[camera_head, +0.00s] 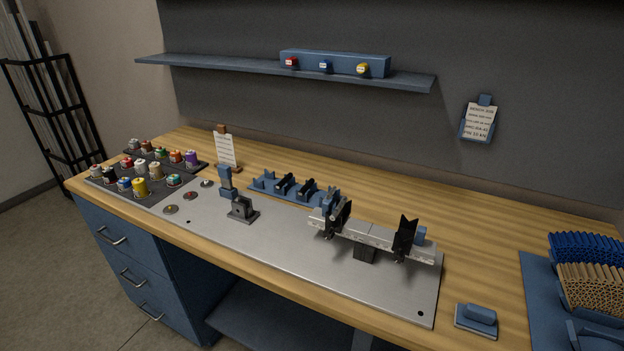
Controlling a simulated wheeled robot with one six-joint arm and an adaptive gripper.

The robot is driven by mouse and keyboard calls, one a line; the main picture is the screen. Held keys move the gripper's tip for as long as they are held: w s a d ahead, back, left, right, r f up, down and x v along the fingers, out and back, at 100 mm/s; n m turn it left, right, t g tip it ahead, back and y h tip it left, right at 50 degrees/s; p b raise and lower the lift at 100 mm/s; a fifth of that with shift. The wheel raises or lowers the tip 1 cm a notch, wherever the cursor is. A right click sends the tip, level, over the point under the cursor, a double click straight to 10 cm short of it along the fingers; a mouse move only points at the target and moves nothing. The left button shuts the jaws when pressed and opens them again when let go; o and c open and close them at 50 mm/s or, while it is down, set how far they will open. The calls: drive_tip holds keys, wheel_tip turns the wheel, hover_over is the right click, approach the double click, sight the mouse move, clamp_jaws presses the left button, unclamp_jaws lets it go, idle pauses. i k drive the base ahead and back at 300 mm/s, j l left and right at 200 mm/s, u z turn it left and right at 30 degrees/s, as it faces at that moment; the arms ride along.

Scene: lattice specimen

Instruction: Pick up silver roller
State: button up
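I cannot make out a clearly silver roller at this size. A blue rack (262,186) on the bench holds several dark pieces; whether any of them is a roller I cannot tell. In front of it, a test fixture with a light grey beam (375,239) and black upright supports (404,239) stands on the grey metal plate (290,255). A small dark block (241,210) stands further left on the plate, with a blue post behind it. My gripper is not in view.
Many coloured spools or caps (140,187) sit on dark mats at the left. A blue tray (537,300) with blue and tan tubes (592,288) is at the right. A blue block (478,315) lies near the front edge. A shelf (220,65) hangs above. The wooden top behind the fixture is clear.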

sight(330, 194)
drive_tip(key=i+j+u, duration=0.15)
drive_tip(key=i, duration=0.8)
